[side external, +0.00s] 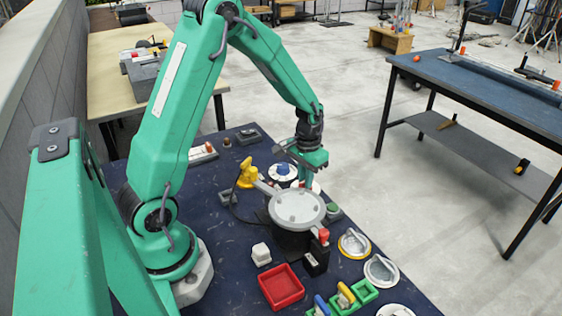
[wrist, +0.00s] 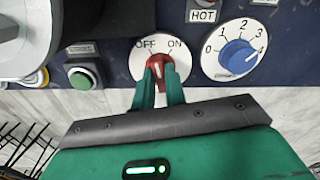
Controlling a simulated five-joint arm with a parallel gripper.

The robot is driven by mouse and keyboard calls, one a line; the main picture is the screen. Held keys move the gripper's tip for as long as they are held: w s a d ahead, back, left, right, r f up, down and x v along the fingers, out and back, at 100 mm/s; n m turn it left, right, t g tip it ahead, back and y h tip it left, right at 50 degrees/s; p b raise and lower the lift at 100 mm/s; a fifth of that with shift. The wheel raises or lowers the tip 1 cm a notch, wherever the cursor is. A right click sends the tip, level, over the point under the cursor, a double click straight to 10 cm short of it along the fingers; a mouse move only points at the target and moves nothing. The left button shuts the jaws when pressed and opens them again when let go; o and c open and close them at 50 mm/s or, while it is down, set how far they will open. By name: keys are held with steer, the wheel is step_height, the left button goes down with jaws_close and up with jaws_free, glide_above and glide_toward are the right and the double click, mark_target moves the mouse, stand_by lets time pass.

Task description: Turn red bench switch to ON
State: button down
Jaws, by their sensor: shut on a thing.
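The red bench switch (wrist: 156,66) is a red knob on a round white plate with OFF at upper left and ON at upper right. The knob stands roughly upright in the wrist view, its top between the two labels; I cannot tell its exact setting. My gripper (wrist: 159,80) has its two green fingers shut on the knob's sides, covering its lower part. In the side external view my gripper (side external: 304,178) reaches down behind the grey round lid, and the red switch is mostly hidden there.
A blue numbered dial (wrist: 238,54) is just right of the switch, and a green button (wrist: 81,78) is to its left. A grey round-lidded pot (side external: 297,207) stands close by. A yellow object (side external: 247,174) and a red tray (side external: 281,287) are also on the bench.

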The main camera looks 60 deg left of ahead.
steer(key=m, duration=0.4)
steer(key=shift+a, duration=0.1)
steer(key=shift+m, duration=2.2)
steer(key=c, duration=1.4)
jaws_free()
steer(key=shift+c, duration=0.2)
steer(key=shift+r, duration=3.95)
